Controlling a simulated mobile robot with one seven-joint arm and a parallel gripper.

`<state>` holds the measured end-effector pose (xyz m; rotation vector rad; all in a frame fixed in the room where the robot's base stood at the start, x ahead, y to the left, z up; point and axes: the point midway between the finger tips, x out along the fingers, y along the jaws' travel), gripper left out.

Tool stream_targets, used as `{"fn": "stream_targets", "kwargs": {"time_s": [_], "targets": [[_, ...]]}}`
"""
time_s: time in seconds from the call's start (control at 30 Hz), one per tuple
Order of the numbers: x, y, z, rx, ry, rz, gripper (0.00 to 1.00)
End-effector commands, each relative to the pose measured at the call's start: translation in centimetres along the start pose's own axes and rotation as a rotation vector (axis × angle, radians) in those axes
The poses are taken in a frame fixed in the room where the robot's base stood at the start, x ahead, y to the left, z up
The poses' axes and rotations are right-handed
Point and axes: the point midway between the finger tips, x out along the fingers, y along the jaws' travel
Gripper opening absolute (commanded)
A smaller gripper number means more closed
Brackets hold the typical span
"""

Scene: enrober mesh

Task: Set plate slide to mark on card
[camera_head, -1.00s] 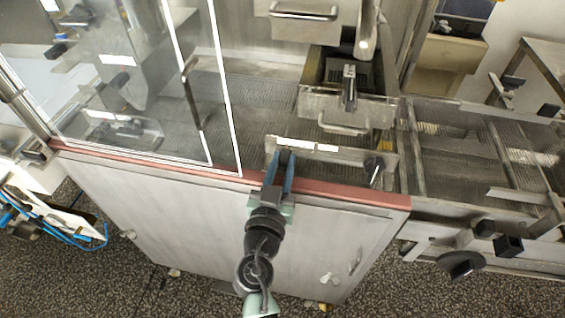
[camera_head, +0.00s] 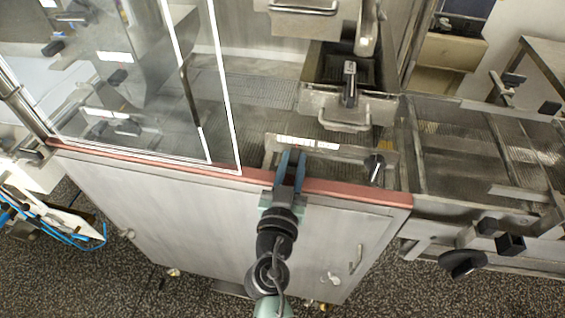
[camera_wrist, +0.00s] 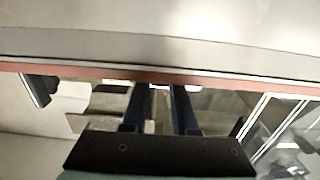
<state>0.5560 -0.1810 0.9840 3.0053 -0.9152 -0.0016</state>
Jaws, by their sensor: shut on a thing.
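The white card strip (camera_head: 318,145), split into short sections, lies along the top of a grey metal plate (camera_head: 346,157) at the front of the machine, in the head view. Marks on the card are too small to read. My gripper (camera_head: 292,156) reaches over the red front edge from below, its blue fingers just under the left part of the card. It is shut on what appears to be the plate slide; the held part is mostly hidden between the fingers. In the wrist view my gripper (camera_wrist: 161,90) shows both fingers, with the held part unclear.
A black-handled lever (camera_head: 375,168) stands right of the card. A clear guard panel (camera_head: 130,85) with a white-edged frame rises at the left. The red edge (camera_head: 340,190) runs under my fingers. A box with a handle (camera_head: 345,115) sits behind the plate.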

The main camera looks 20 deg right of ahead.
Motion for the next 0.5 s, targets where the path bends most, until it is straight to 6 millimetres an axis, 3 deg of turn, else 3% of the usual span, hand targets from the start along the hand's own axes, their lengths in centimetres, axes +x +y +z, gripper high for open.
{"fn": "stream_targets", "kwargs": {"time_s": [0.1, 0.2, 0.5], "targets": [[-0.1, 2.2, 0.3, 0.0, -0.003, 0.006, 0.0], [-0.1, 2.9, 0.2, -0.001, -0.002, 0.005, 0.0], [0.0, 3.3, 0.2, -0.003, -0.002, 0.009, 0.0]]}}
